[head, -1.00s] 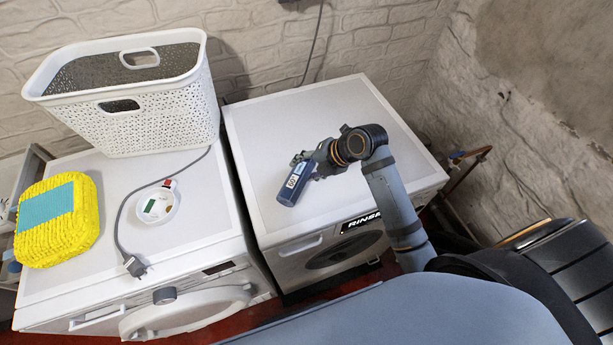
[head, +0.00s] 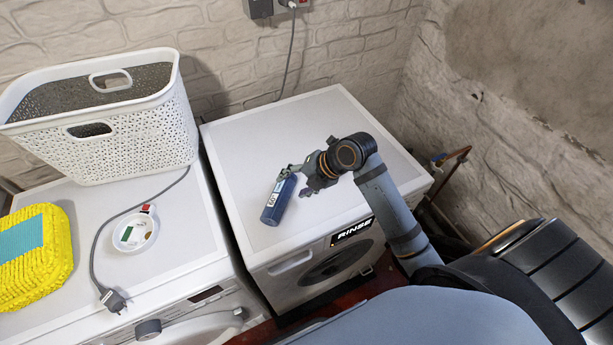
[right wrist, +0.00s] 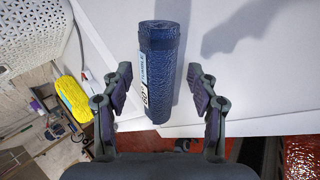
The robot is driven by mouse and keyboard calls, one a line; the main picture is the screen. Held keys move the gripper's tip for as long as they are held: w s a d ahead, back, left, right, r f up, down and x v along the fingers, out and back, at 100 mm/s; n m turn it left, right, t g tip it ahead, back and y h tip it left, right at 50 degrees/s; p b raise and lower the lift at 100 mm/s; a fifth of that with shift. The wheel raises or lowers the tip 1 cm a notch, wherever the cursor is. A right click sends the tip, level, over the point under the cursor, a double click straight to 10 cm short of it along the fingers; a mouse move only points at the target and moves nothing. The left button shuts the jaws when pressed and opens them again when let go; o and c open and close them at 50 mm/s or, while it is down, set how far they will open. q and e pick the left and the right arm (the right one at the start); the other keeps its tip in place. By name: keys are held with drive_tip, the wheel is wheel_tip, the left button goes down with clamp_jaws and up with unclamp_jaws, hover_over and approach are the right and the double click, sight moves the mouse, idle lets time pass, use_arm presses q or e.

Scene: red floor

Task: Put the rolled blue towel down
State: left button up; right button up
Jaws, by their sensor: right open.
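The rolled blue towel (head: 279,203) lies on the white top of the right-hand machine (head: 240,150), near its front edge. It is a dark blue roll with a white label. My right gripper (head: 296,181) is at its upper end in the head view. In the right wrist view the gripper (right wrist: 160,80) is open, with a finger on each side of the towel (right wrist: 160,50) and a gap on both sides. The towel's contact with the machine top is partly hard to see. My left gripper is not in view.
A white perforated basket (head: 140,130), a yellow woven item (head: 40,270), a small white dish (head: 134,233) and a grey cable with a plug (head: 112,299) are on the left machine. A RINSE label (head: 352,232) marks the right machine's front. Its top is otherwise clear.

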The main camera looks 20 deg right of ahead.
drive_tip(key=p+v, duration=0.1)
drive_tip(key=v, duration=0.8)
drive_tip(key=shift+s+r, duration=0.15)
drive_tip(key=shift+r, duration=0.05)
drive_tip(key=shift+d, duration=0.15)
